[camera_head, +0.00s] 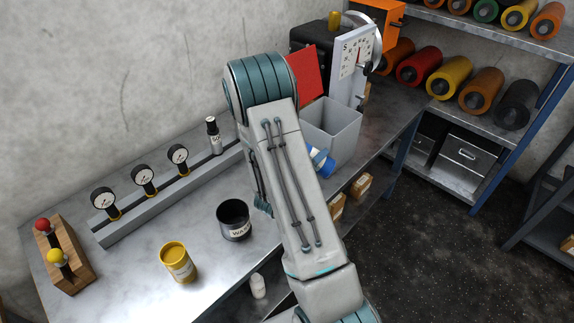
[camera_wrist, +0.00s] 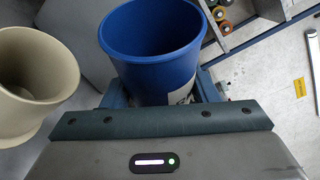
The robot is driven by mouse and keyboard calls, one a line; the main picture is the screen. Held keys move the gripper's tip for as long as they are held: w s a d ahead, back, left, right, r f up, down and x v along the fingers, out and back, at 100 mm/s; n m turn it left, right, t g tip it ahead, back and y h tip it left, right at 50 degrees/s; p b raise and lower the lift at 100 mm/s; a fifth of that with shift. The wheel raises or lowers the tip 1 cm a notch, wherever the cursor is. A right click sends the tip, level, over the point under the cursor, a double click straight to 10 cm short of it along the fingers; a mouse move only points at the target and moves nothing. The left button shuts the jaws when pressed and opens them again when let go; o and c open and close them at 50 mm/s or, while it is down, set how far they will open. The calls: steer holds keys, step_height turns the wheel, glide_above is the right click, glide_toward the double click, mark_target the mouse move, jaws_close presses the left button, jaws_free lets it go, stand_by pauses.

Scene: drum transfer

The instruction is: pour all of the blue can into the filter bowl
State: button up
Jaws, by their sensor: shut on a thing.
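The blue can (camera_wrist: 152,45) is held in my gripper (camera_wrist: 165,90), its open mouth facing the wrist camera. The inside that shows is plain blue, with no contents visible; its bottom is hard to make out. In the head view the blue can (camera_head: 324,163) shows beside my arm, looking tilted, with most of it hidden. A beige flared bowl (camera_wrist: 38,82), likely the filter bowl, is left of the can in the wrist view, a gap between them. The bowl is hidden behind my arm in the head view. I cannot see inside it well.
A grey open bin (camera_head: 340,128) stands close behind the can. A black can (camera_head: 234,222) and a yellow can (camera_head: 178,264) stand on the bench (camera_head: 130,270). Gauges (camera_head: 143,178) and a small bottle (camera_head: 214,137) line the wall side. Shelves of coloured rolls (camera_head: 450,74) stand right.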

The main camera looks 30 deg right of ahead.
steer(key=shift+r+n+h+p, duration=0.55)
steer(key=shift+r+n, duration=0.25)
steer(key=shift+n, duration=0.2)
stand_by(0.6)
steer(key=shift+w+a+r+n+t+p, duration=0.3)
steer(key=shift+r+n+p, duration=0.3)
steer(key=shift+n, duration=0.3)
stand_by(0.3)
steer(key=shift+f+h, duration=0.25)
steer(key=shift+f, duration=0.05)
steer(key=shift+w+a+f+n+b, duration=0.15)
steer(key=shift+f+n+b, duration=0.35)
steer(key=shift+f+n, duration=0.3)
stand_by(0.4)
steer(key=shift+r, duration=0.2)
